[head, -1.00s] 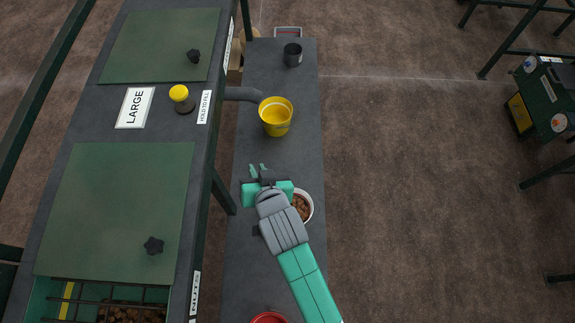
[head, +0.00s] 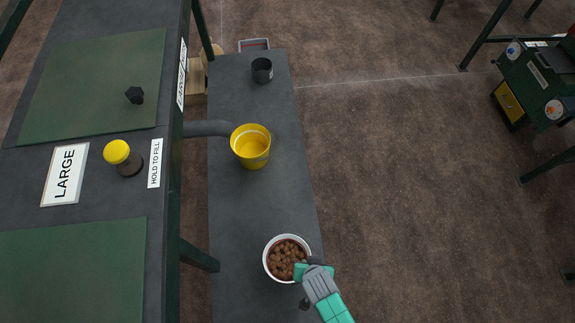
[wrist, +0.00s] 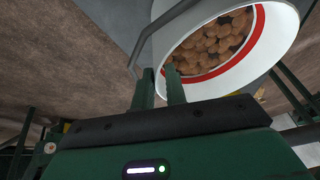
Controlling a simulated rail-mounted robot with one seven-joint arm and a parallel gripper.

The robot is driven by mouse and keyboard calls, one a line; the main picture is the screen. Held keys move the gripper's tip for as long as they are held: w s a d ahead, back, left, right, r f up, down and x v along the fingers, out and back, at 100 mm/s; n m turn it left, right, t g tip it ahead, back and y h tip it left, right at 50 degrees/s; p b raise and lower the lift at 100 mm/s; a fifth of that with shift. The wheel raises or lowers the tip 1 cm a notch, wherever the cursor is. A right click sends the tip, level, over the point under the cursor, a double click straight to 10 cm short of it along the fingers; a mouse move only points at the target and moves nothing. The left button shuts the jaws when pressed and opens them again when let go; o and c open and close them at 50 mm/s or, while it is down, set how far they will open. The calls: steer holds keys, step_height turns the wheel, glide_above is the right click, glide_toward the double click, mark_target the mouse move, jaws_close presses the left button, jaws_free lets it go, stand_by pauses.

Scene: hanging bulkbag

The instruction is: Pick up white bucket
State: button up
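The white bucket (head: 267,268) stands upright on the long dark bench, with brown round pieces inside. My gripper (head: 309,264) is at the bucket's right rim in the head view. In the wrist view my two green fingers (wrist: 160,82) are apart with a narrow gap, close to the handle and the bucket's wall.
A yellow bucket (head: 251,146) and a dark cup (head: 262,70) stand farther back on the bench (head: 240,210). A large frame with a yellow button (head: 117,152) and a LARGE sign (head: 65,174) rises at left. Open floor lies to the right.

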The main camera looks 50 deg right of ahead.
steer(key=b+x, duration=0.1)
steer(key=x, duration=0.3)
steer(key=shift+w+f, duration=0.1)
jaws_close()
stand_by(1.4)
steer(key=shift+r, duration=0.45)
step_height(320, 180, up, 3)
steer(key=shift+f+p, duration=0.1)
steer(key=shift+p, duration=0.75)
steer(key=s+a+r+p, duration=0.1)
steer(key=s+a+p, duration=0.1)
steer(key=s+a, duration=0.9)
steer(key=shift+s+r+p, duration=0.25)
steer(key=shift+s+p, duration=0.15)
